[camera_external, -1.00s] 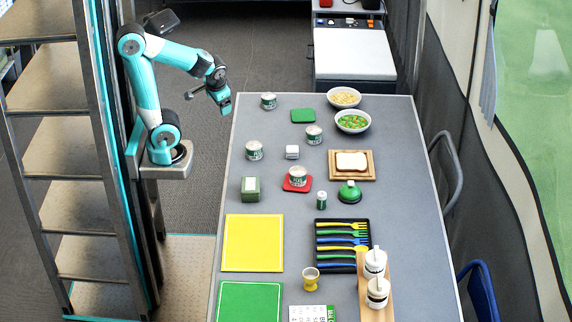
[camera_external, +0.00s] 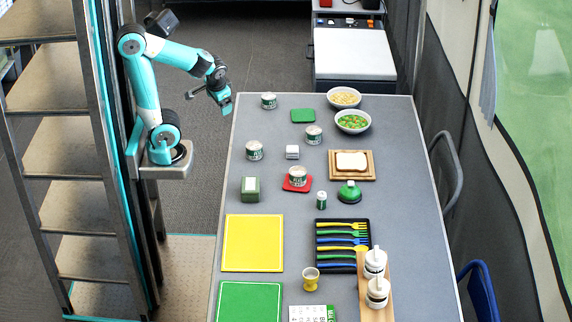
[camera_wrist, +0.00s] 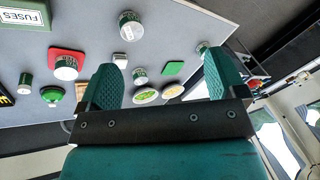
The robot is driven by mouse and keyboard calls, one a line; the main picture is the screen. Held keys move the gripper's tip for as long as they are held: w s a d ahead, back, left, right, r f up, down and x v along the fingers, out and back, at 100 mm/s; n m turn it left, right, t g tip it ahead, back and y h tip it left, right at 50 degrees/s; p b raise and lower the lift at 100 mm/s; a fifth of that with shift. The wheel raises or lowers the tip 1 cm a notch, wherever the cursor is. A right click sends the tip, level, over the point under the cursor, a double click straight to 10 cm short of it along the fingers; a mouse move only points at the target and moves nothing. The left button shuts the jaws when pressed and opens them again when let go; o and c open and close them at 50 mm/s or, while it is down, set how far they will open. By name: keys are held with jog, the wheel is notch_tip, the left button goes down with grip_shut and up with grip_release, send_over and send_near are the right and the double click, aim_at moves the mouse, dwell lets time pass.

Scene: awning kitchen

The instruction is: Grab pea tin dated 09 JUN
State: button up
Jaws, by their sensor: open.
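Several similar tins with white-and-green labels stand on the grey table: a back-left tin (camera_external: 268,101), a left tin (camera_external: 254,150), a middle tin (camera_external: 314,135) and a tin on a red mat (camera_external: 298,176). Their dates are too small to read, so I cannot tell which is dated 09 JUN. My gripper (camera_external: 222,97) is open and empty, raised by the table's back-left edge, left of the back-left tin. In the wrist view, my gripper (camera_wrist: 165,80) has its two fingers wide apart; tins show beyond, including one (camera_wrist: 131,27) near the top and the red-mat one (camera_wrist: 66,67).
A green mat (camera_external: 303,116), a white box (camera_external: 292,152), a green box (camera_external: 250,190) and two bowls (camera_external: 345,97) (camera_external: 352,121) share the table's back half. A bread board (camera_external: 336,171) and cutlery tray (camera_external: 321,269) lie nearer.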

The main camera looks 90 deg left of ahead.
jog(key=shift+o, duration=0.3)
jog(key=n+h+p, duration=0.1)
jog(key=n+p, duration=0.6)
jog(key=n, duration=0.1)
send_over(254, 145)
jog(key=s+d, duration=0.1)
jog(key=d, duration=0.3)
notch_tip(254, 145, down, 7)
jog(key=shift+n+t, duration=0.3)
jog(key=shift+n, duration=0.1)
jog(key=x, duration=0.4)
jog(key=b+x, duration=0.1)
jog(key=x, duration=0.7)
jog(key=shift+w+d+f, duration=0.2)
jog(key=shift+d+f, duration=0.05)
jog(key=shift+f, duration=0.1)
jog(key=shift+x, duration=3.2)
jog(key=shift+s, duration=0.15)
jog(key=c, duration=1.1)
jog(key=shift+o, duration=0.2)
jog(key=shift+r, duration=0.15)
